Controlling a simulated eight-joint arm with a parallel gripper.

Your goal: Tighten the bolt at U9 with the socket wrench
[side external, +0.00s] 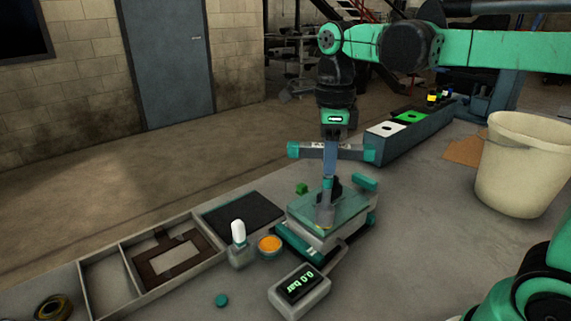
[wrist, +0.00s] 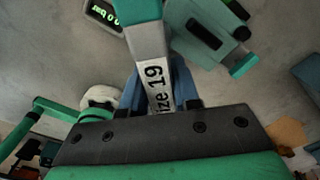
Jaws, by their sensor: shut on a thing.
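My gripper (side external: 330,148) points down and its blue fingers are shut on the socket wrench (side external: 304,150). In the wrist view the wrench (wrist: 155,82) carries a white label; "ize 19" is readable. Below it is a teal and grey block with a glassy top plate (side external: 347,209); it also shows in the wrist view (wrist: 200,25). I cannot make out the bolt, any U9 mark or whether the wrench touches anything.
A gauge (side external: 300,288) reading 0.0 bar lies in front of the block. A white-topped bottle (side external: 238,240), orange-topped round container (side external: 269,245) and dark mat (side external: 243,215) are left. A compartment tray (side external: 122,248) lies farther left. A bucket (side external: 520,165) stands right, a long box (side external: 415,135) behind.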

